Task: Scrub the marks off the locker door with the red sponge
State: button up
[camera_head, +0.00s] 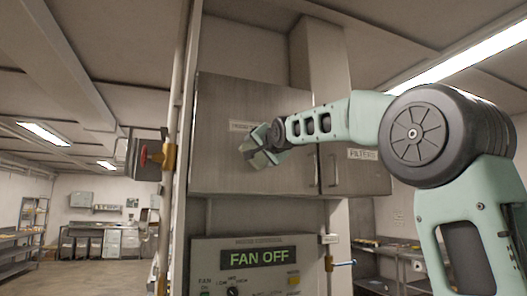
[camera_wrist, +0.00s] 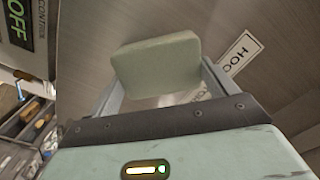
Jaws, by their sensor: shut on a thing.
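The locker door (camera_head: 217,100) is the wide brushed-metal left door of a wall cabinet; its surface also fills much of the wrist view (camera_wrist: 95,25). My gripper (camera_head: 256,152) is at the door's front, just below a white label. In the wrist view, my gripper (camera_wrist: 158,80) is shut on a grey-green, rounded block (camera_wrist: 157,62), which looks like a sponge but not red. The block is at or close to the door; I cannot tell whether it touches. I see no red sponge and can make out no clear marks; my arm covers part of the door.
A white label (camera_wrist: 240,53) is beside the block. A "FILTERS" door (camera_head: 362,172) is to the right, past vertical handles. A "FAN OFF" panel (camera_head: 258,258) is below.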

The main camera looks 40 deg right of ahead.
jog(key=shift+w+a+b, duration=0.3)
jog(key=shift+a+b, duration=0.6)
jog(key=shift+w+a+b, duration=0.3)
jog(key=shift+a+b, duration=0.55)
jog(key=shift+f, duration=0.1)
jog(key=shift+b+v, duration=2.2)
jog(key=shift+v, duration=0.75)
